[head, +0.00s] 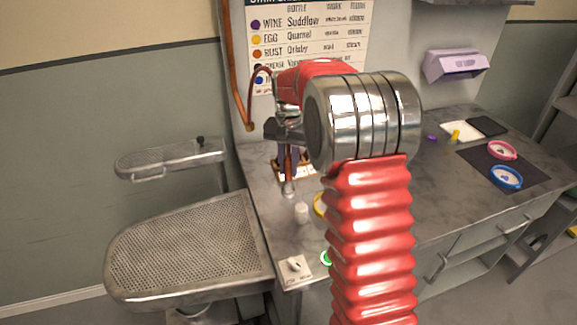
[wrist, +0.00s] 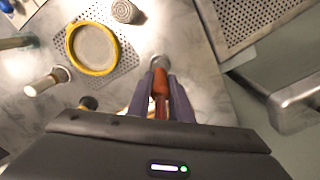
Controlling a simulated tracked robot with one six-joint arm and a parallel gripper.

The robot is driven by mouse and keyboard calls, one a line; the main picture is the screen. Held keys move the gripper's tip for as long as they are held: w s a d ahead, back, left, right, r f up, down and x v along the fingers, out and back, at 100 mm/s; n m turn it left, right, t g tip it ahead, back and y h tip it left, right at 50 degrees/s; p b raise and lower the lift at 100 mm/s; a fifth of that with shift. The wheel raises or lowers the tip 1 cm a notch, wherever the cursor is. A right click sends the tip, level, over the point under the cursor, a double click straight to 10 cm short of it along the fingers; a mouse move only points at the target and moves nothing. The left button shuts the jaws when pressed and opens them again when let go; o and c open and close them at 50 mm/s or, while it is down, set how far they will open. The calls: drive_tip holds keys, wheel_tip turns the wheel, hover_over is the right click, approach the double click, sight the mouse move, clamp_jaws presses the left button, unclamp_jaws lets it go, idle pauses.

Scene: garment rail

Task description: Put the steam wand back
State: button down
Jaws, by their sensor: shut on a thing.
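My gripper (head: 287,172) hangs over the left part of the grey counter, partly hidden behind my red arm in the head view. In the wrist view its two purple-grey fingers (wrist: 161,82) are shut on the steam wand, whose orange-brown handle (wrist: 160,88) lies between them. The wand's metal head (wrist: 159,61) sticks out past the fingertips. In the head view this metal end (head: 289,188) points down near the counter; I cannot tell whether it touches. A copper-coloured pipe or hose (head: 236,80) runs down the wall panel at the left. No holder for the wand is clearly visible.
A large perforated pressing board (head: 190,255) and a smaller one (head: 165,158) stand left of the counter. A white cylinder (head: 302,213), a yellow-rimmed round dish (wrist: 72,40) and a switch plate (head: 296,271) are close by. A dark mat (head: 530,175) with dishes lies right.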

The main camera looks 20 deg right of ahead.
sight(288, 156)
drive_tip(key=shift+f, duration=0.75)
idle(0.6)
drive_tip(key=c, duration=1.5)
unclamp_jaws()
drive_tip(key=shift+o, duration=0.5)
drive_tip(key=shift+o, duration=1)
drive_tip(key=shift+r, duration=3.75)
